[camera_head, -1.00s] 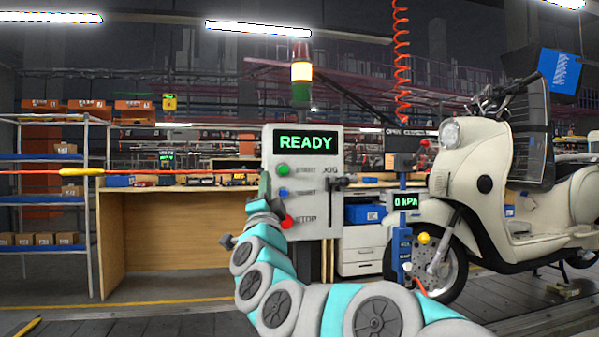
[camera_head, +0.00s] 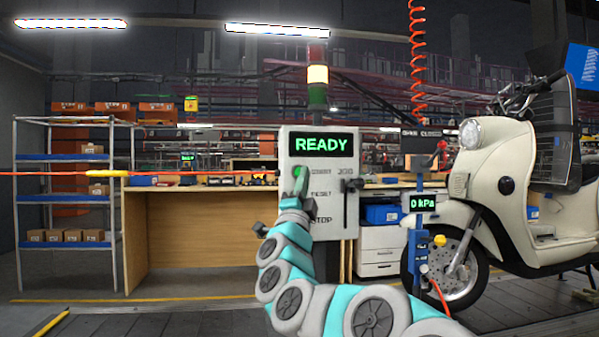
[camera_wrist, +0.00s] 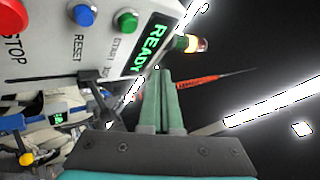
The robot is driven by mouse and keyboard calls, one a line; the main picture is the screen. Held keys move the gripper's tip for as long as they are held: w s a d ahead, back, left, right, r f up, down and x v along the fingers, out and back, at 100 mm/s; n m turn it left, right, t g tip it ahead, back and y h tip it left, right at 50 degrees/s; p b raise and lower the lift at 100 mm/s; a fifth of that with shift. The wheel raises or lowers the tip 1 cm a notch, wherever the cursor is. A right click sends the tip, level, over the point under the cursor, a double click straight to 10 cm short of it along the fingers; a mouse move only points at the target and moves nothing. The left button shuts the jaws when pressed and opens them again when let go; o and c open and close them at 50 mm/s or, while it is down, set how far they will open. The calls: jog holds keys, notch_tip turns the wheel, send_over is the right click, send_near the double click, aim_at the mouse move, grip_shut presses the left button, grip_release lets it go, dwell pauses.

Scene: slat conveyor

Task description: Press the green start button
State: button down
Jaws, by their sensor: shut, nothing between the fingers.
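The control panel (camera_head: 345,215) is a pale upright box whose display (camera_head: 323,144) reads READY in green. The green start button (camera_head: 297,170) is at its upper left, partly covered by my gripper's tip. My gripper (camera_head: 301,178) is shut and empty, with its fingers pointing up in front of the panel. In the wrist view the green button (camera_wrist: 126,21) stands clear, up and left of my shut fingers (camera_wrist: 163,75). I cannot tell touch from these views, but a gap shows there. The blue reset button (camera_wrist: 83,15) and red stop button (camera_wrist: 14,22) also show in the wrist view.
A black lever (camera_head: 354,185) is on the panel's right side. A blue post (camera_head: 418,250) with a 0 kPa display and a cream scooter (camera_head: 500,190) stand to the right. A wooden bench (camera_head: 190,240) is behind, and a shelf rack (camera_head: 65,195) is at left.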

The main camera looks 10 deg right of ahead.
aim_at(299, 172)
jog(key=w+p, duration=0.1)
jog(key=w, duration=0.5)
jog(key=shift+w, duration=0.25)
